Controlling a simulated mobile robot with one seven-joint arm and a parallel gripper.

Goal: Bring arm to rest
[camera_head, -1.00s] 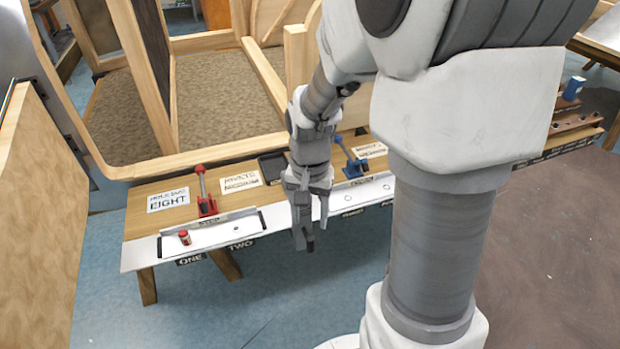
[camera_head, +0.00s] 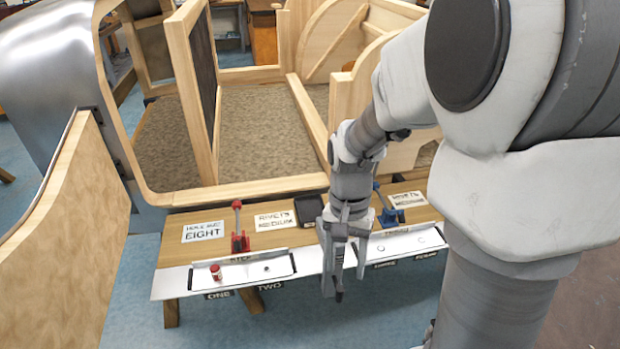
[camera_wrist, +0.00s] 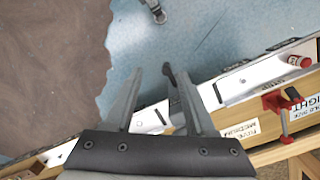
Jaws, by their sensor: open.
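My gripper (camera_head: 347,285) hangs in front of the front edge of the low wooden bench (camera_head: 268,240), pointing down, in the head view. Its two fingers are apart with nothing between them. In the wrist view my gripper (camera_wrist: 153,75) shows both fingers spread over blue floor and the white strip of the bench. My arm reaches down from the upper right of the head view and hides part of the bench's middle.
A small red-capped cylinder (camera_head: 216,272) stands on the white strip. A red clamp (camera_head: 240,240) and a blue clamp (camera_head: 387,212) sit on the bench among paper labels and a dark tray (camera_head: 309,207). A wooden bodyframe (camera_head: 250,188) rises behind. Blue floor (camera_head: 260,325) is clear in front.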

